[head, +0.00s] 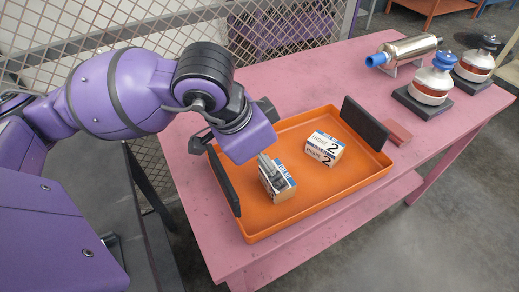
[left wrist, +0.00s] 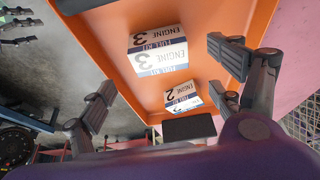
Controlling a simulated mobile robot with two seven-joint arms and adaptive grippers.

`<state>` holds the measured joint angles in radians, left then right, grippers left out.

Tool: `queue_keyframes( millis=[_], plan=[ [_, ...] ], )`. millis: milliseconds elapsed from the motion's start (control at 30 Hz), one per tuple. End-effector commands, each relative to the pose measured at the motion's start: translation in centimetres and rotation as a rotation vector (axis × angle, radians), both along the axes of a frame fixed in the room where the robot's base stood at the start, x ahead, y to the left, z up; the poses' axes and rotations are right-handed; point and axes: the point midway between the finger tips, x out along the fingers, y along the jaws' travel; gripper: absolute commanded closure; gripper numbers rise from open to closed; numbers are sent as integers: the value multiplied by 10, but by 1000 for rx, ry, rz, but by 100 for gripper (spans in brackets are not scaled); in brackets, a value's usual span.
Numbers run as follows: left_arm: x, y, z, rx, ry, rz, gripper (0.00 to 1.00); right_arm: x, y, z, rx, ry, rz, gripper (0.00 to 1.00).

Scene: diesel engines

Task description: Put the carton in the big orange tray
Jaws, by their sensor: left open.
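The big orange tray (head: 300,205) lies on the pink table and also fills the upper middle of the left wrist view (left wrist: 112,45). Two white and tan cartons are inside it. The carton marked 3 (head: 281,189) is partly hidden by a gripper finger in the head view; its label shows in the left wrist view (left wrist: 158,50). The carton marked 2 (head: 324,150) sits farther right, and shows smaller in the left wrist view (left wrist: 182,97). My left gripper (head: 245,142) is open above the tray's left part, its fingers spread around empty space (left wrist: 163,82). My right gripper is not visible.
Dark upright panels stand at the tray's left (head: 223,180) and right (head: 365,125) ends. A small red block (head: 397,133) lies right of the tray. A metal cylinder with a blue end (head: 407,52) and two capped parts on black bases (head: 430,87) stand at the back right.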

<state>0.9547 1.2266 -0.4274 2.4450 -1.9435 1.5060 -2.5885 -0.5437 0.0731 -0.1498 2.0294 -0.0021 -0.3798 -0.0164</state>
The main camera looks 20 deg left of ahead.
Motion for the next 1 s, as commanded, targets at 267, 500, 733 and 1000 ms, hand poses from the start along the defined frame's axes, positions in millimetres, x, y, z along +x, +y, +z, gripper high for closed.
queue_keyframes(
  millis=[267,500,733,1000],
  plan=[
    [-12,11,39,1,-1,2,15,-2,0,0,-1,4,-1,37],
    [-15,12,45,1,2,1,15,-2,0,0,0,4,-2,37],
    [-15,12,45,0,1,1,15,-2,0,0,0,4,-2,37],
    [-14,12,45,0,0,0,15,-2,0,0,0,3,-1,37]
  ],
)
